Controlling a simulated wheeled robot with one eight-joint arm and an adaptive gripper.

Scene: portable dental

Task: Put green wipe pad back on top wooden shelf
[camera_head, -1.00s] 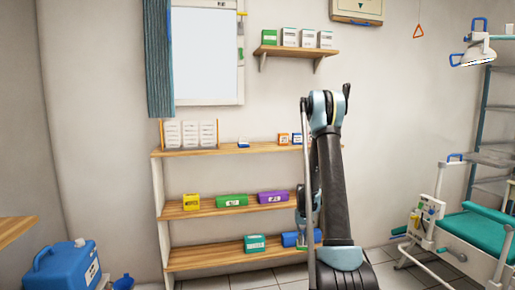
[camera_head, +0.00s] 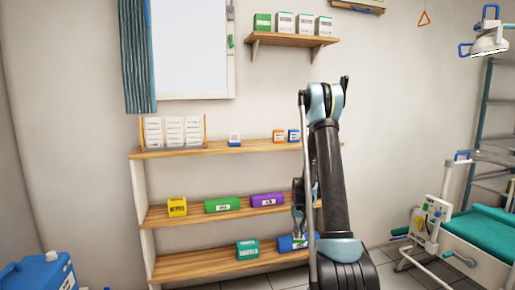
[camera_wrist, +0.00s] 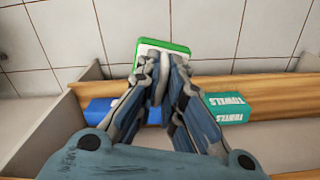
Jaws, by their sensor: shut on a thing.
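In the wrist view my gripper (camera_wrist: 158,85) is shut on the green wipe pad (camera_wrist: 180,46), a flat piece with a green rim and pale face. It is held over the tiled floor, beyond the edge of a low shelf. In the head view my arm hides most of the gripper, and I cannot make out the pad clearly. The wooden shelf unit's top board (camera_head: 220,149) holds a card rack (camera_head: 172,133), a small blue and white item (camera_head: 234,140) and two small boxes. Higher up, a separate wooden wall shelf (camera_head: 290,41) holds a green box and several white boxes.
The middle board (camera_head: 240,213) carries yellow, green and purple packs. The bottom board (camera_head: 205,264) carries a teal towels pack (camera_head: 248,250) and a blue pack (camera_head: 288,243). A blue jug (camera_head: 40,272) stands at left, a dental chair (camera_head: 480,235) at right. The top board has bare gaps.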

